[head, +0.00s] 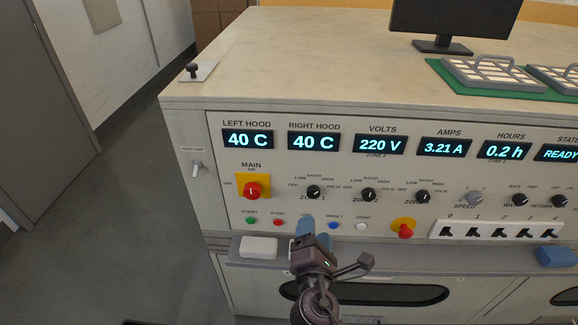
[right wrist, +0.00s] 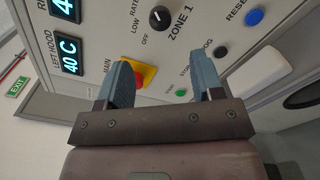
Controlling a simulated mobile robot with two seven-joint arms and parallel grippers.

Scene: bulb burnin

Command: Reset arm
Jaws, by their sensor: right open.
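My right gripper (head: 313,236) is open and empty in front of the control panel (head: 232,216), below the zone 1 knob (head: 313,192). Its two blue fingers stand apart in the right wrist view (right wrist: 163,78), with panel controls visible beyond and between them. The blue reset button (head: 333,225) is just right of the fingers in the head view; it also shows at the upper right of the right wrist view (right wrist: 254,17). I cannot tell whether the fingers touch the panel. My left gripper is not in view.
A red main switch (head: 252,190) on a yellow plate and a red stop button (head: 404,230) sit on the panel. A white block (head: 258,247) and a blue block (head: 556,257) rest on the ledge below. Open floor lies left of the bench.

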